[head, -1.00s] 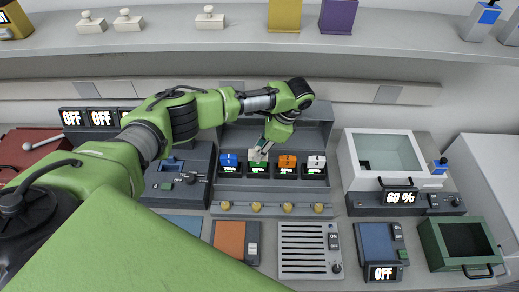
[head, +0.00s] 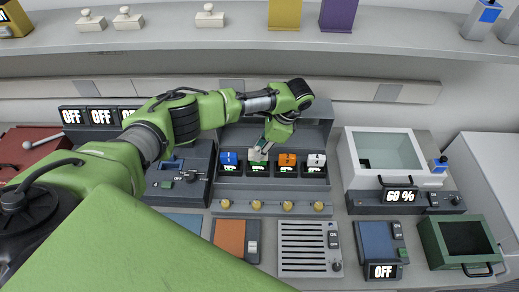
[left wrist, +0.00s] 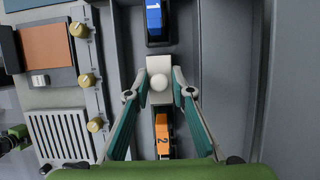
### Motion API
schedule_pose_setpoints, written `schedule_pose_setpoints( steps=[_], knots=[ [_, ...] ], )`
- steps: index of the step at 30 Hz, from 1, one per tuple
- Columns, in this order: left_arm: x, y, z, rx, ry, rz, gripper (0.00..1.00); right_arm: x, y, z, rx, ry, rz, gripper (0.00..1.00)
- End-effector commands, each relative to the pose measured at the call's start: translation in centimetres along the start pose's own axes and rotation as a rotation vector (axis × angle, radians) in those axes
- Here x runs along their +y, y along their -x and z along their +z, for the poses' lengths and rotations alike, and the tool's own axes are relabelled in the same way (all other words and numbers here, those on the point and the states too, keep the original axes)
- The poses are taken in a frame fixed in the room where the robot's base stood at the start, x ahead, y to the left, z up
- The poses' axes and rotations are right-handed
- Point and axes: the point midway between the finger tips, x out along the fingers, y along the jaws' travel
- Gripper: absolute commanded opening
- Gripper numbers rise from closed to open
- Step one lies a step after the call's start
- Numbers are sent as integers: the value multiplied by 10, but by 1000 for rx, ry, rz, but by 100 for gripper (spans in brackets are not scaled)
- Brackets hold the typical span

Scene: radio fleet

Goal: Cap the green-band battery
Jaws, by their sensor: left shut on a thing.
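My left gripper (head: 259,153) is over the second slot from the left of the battery dock (head: 272,184). Its fingers (left wrist: 159,94) are shut on a pale cap with a round white knob (left wrist: 158,82). In the left wrist view the cap lies in line with the slots, between a blue block (left wrist: 154,20) and an orange block (left wrist: 164,138). The head view also shows the blue (head: 229,157), orange (head: 287,159) and white (head: 316,160) blocks. The green-band battery is hidden under the cap and fingers, so I cannot tell if the cap touches it.
Several white knobbed pieces, one of them here (head: 210,17), stand on the shelf (head: 235,38) behind. Brass knobs (head: 257,206) line the dock's front. A white bin (head: 383,152) stands to the right, with a green open box (head: 462,240) nearer.

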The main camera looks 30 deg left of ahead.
Motion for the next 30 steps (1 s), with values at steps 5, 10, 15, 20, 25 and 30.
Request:
schedule_pose_setpoints(
  steps=[5,10,15,20,25,30],
  knots=[
    [0,0,0,0,0,0,13,0,0,0,0,0,0,33],
    [0,-1,-1,0,-1,0,13,0,1,0,0,0,0,33],
    [1,-4,-2,0,-1,2,13,0,2,0,0,0,0,33],
    [0,-5,-2,0,-1,1,13,0,2,0,0,0,0,33],
    [0,-5,-2,0,-1,1,13,0,2,0,0,0,0,33],
    [0,-5,-2,0,-1,0,41,0,2,0,0,0,0,33]
  ],
)
